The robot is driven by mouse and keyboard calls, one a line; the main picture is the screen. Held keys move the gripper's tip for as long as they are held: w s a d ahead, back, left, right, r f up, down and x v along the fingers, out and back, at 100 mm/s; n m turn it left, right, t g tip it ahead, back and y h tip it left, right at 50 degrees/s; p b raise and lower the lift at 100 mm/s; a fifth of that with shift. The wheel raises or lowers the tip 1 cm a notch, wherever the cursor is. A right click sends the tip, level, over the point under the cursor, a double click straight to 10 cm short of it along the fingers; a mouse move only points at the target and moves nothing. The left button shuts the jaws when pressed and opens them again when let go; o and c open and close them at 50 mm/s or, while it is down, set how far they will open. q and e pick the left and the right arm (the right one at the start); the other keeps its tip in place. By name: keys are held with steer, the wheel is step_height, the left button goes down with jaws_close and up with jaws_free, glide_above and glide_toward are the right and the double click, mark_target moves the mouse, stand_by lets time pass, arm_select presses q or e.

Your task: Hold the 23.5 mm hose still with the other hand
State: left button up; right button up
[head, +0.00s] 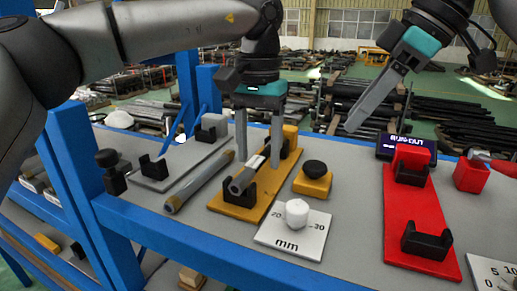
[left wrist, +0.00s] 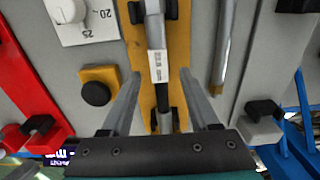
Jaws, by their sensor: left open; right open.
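A grey hose (head: 241,181) with a white label lies in black cradles on a yellow board (head: 226,208). It also shows in the left wrist view (left wrist: 155,38), running between the fingers. I cannot read its size on the label. My left gripper (head: 259,158) is open and points down over the board, its fingers on either side of the hose near the label. In the left wrist view a gap shows between each finger and the hose. My right gripper (head: 353,126) is at the upper right, over the back of the bench, empty and away from the hose.
A second tube (head: 200,181) lies left of the yellow board. A white mm dial plate (head: 285,238) and a yellow block with a black knob (head: 313,180) stand to its right. A red board with black cradles (head: 402,222) is farther right. Blue posts frame the bench.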

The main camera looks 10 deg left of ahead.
arm_select(q)
steer(key=shift+c, duration=0.3)
jaws_close()
stand_by(1.4)
arm_select(e)
steer(key=shift+r, duration=0.2)
steer(key=shift+c, duration=1.3)
steer(key=shift+w+d+r, duration=0.1)
steer(key=shift+d+r, duration=0.1)
steer(key=shift+r, duration=0.1)
steer(key=shift+c, duration=0.7)
steer(key=shift+w+d+r+y, duration=0.1)
steer(key=shift+d+r+y, duration=0.25)
steer(key=shift+r+y, duration=0.25)
steer(key=shift+w+d+r+y, duration=0.1)
steer(key=shift+d+r+y, duration=0.3)
steer(key=shift+r, duration=0.25)
jaws_close()
steer(key=shift+d+r, duration=0.2)
steer(key=shift+r, duration=0.1)
